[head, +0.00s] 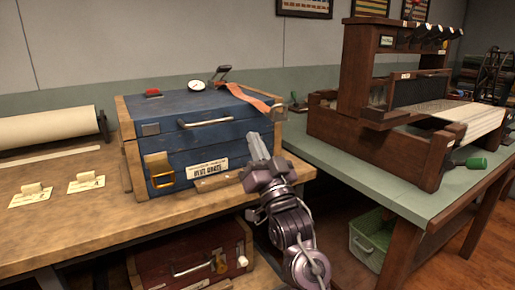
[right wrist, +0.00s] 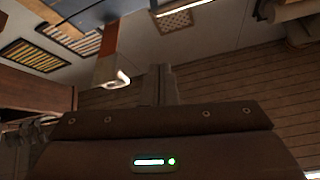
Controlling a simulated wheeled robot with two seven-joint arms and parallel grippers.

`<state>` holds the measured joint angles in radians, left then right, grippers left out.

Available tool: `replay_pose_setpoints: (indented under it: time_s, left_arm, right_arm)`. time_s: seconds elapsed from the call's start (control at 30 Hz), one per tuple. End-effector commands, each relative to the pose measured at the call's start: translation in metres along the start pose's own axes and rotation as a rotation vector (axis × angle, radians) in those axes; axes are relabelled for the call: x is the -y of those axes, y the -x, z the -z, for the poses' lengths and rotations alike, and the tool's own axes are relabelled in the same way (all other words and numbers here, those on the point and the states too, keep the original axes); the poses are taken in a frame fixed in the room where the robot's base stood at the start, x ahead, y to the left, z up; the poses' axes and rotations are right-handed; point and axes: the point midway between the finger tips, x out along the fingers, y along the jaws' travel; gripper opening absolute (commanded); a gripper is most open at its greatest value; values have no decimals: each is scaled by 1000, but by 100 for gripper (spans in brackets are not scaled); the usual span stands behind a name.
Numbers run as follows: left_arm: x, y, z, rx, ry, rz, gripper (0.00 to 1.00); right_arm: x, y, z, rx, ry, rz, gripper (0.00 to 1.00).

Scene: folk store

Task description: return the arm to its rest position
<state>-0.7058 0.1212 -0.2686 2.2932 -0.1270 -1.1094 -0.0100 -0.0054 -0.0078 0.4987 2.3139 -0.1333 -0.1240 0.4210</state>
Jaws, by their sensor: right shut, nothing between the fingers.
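My right arm rises from the lower middle of the head view. Its gripper (head: 258,147) points up in front of the right end of a blue wooden chest (head: 215,110). The fingers are together and hold nothing. In the right wrist view the closed fingers (right wrist: 165,84) stand up at the centre. I cannot tell whether the gripper touches the chest. My left gripper is not in view.
The chest stands on a wooden workbench (head: 80,235), with an orange strap (head: 250,98) on its lid. A wooden loom (head: 385,125) stands on the green-topped table (head: 345,170) at right. A reddish box (head: 190,262) sits below the bench. A green basket (head: 370,240) is under the table.

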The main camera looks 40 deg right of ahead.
Motion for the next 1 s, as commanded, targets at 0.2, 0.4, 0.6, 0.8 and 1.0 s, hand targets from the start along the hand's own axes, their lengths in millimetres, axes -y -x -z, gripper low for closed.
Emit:
replay_pose_setpoints:
  time_s: [0.2,0.4,0.6,0.8,1.0]
  left_arm:
    - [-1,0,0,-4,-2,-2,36]
    - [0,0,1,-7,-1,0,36]
    - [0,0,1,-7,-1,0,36]
    - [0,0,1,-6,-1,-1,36]
    - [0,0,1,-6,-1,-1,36]
  right_arm:
    - [0,7,0,-1,0,0,0]
    - [2,8,-6,19,2,3,0]
    - [30,37,-86,289,47,40,0]
    - [74,129,-200,738,137,136,0]
    - [112,257,-272,1158,228,277,0]
